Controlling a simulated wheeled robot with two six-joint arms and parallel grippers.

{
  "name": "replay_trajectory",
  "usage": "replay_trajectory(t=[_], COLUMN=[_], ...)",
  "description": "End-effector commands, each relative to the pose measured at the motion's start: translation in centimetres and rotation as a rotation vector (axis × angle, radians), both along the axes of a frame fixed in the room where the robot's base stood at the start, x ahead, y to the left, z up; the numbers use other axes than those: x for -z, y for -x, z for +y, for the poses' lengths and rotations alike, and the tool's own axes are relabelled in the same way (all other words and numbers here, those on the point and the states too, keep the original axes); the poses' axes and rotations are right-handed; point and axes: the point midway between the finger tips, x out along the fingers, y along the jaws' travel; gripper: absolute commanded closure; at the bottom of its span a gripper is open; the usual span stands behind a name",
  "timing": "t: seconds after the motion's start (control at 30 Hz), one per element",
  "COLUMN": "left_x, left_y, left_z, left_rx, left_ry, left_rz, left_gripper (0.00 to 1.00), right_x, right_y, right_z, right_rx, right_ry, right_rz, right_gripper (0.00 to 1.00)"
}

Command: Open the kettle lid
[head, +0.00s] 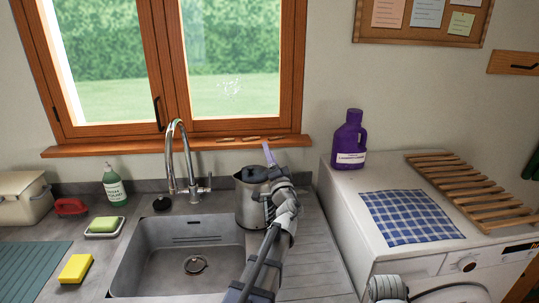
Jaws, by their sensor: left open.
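A metal kettle (249,206) stands upright at the right rear of the sink, by the draining area. Its top (250,174) is dark, and I cannot tell whether the lid is raised. My left gripper (272,170) is open at the kettle's upper right side, and the gripper and wrist hide that side and probably the handle. I cannot tell whether it touches the kettle. My right gripper is not in view; only a part of my arm shows at the bottom right.
A tall curved tap (172,150) rises left of the kettle, behind the sink basin (150,265). A green soap bottle (114,189) and yellow sponge (75,268) are at left. A purple detergent bottle (349,140) and checked cloth (408,216) are on the white appliance at right.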

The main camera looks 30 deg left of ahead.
Motion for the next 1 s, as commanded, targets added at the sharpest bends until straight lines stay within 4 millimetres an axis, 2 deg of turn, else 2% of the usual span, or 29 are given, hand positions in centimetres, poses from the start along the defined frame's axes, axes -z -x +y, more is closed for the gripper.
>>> replay_trajectory(t=[0.5, 1.0], left_x=[2.6, 2.6], left_y=[5.0, 5.3], left_z=[-4.4, -4.7], left_rx=[0.002, 0.0], left_ry=[0.0, 0.0], left_rz=[0.0, 0.0], left_gripper=[0.43, 0.43], right_x=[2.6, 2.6], right_y=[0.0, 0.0], right_z=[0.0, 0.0], right_rx=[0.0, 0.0], right_ry=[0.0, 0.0], right_rz=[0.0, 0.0], right_gripper=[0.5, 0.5])
